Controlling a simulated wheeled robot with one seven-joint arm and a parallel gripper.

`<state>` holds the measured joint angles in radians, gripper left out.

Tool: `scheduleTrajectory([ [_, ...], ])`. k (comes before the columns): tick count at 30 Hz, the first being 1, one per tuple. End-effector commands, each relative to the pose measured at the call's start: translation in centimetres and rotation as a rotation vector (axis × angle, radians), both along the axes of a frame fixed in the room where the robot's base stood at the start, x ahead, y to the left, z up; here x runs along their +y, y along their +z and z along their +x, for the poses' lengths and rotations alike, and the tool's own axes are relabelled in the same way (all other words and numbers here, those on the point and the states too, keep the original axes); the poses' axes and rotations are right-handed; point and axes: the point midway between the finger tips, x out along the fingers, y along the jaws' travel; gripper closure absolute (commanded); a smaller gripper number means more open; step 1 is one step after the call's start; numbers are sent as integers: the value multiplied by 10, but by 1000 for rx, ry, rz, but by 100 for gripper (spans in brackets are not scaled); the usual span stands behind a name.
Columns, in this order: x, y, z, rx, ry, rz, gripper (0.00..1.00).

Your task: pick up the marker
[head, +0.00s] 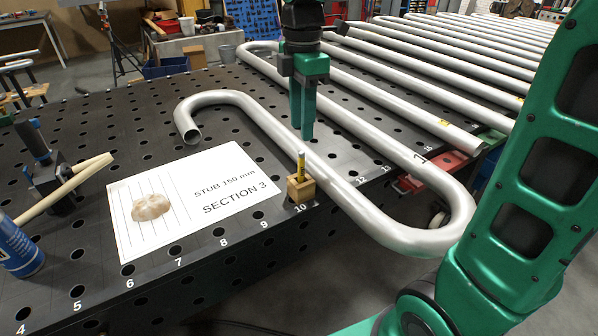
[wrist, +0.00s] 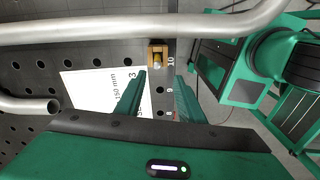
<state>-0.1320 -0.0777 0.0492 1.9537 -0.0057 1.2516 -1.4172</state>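The marker (head: 301,167) is yellow with a pale top end. It stands upright in a small wooden block (head: 299,189) at the table's front edge, by the number 10. In the wrist view the marker (wrist: 157,62) shows nearly end-on in the block, past the fingertips and roughly in line with the gap between them. My gripper (head: 302,130) has green fingers pointing down; in the head view they appear just above and behind the marker. In the wrist view my gripper (wrist: 160,78) is open, with nothing between its fingers.
A bent silver serpentine pipe (head: 335,180) runs close behind and right of the block. A white sheet labelled Section 3 (head: 190,200) lies left of it, with a beige lump (head: 151,207) on it. A blue can (head: 17,247) stands at the far left. Straight tubes (head: 400,100) lie at the right.

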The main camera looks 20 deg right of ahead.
Motion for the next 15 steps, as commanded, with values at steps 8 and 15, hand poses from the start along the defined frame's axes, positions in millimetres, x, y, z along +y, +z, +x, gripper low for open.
scheduleTrajectory([
  [8,1,-40,0,4,2,0,65],
  [15,0,-56,1,3,0,-1,65],
])
